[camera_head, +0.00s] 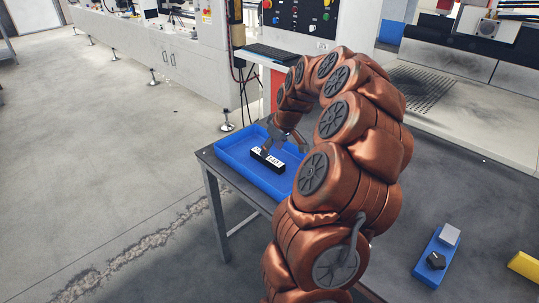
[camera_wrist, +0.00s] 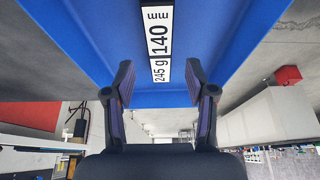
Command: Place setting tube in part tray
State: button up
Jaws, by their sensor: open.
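The setting tube (camera_head: 267,159) shows in the head view as a short black bar with a white label on top. My gripper (camera_head: 284,148) is just above the tray at the bar. In the wrist view my gripper (camera_wrist: 158,82) is open, its fingers apart on either side of the label's near end, with nothing between the pads. I cannot tell whether a finger touches the bar.
The tray stands on a dark grey table (camera_head: 213,165). A yellow object (camera_head: 524,265) lies at the right edge. Machines stand behind; the floor at left is clear.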

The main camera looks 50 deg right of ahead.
jog(key=v, duration=0.7)
jog(key=shift+r, duration=0.2)
jog(key=s+a+n+g+y, duration=0.1)
jog(key=s+a+g, duration=0.15)
jog(key=a, duration=1.15)
jog(key=s+a+n+g, duration=0.1)
jog(key=s+a, duration=0.3)
jog(key=a, duration=1)
jog(key=s+a+f+m+g, duration=0.1)
jog(key=s+a+f+g, duration=0.1)
jog(key=s, duration=0.8)
jog(key=s+a+f+g+h, duration=0.1)
jog(key=s+a+f+g, duration=0.1)
jog(key=s+a+f, duration=0.2)
jog(key=s+a, duration=0.3)
jog(key=s, duration=0.3)
jog(key=shift+a+m, duration=0.15)
jog(key=shift+m, duration=0.25)
jog(key=shift+s, duration=0.1)
notch_tip(320, 180, up, 18)
jog(key=t+p, duration=0.1)
jog(key=p, duration=1.6)
jog(key=shift+w+r, duration=0.15)
jog(key=shift+w, duration=0.2)
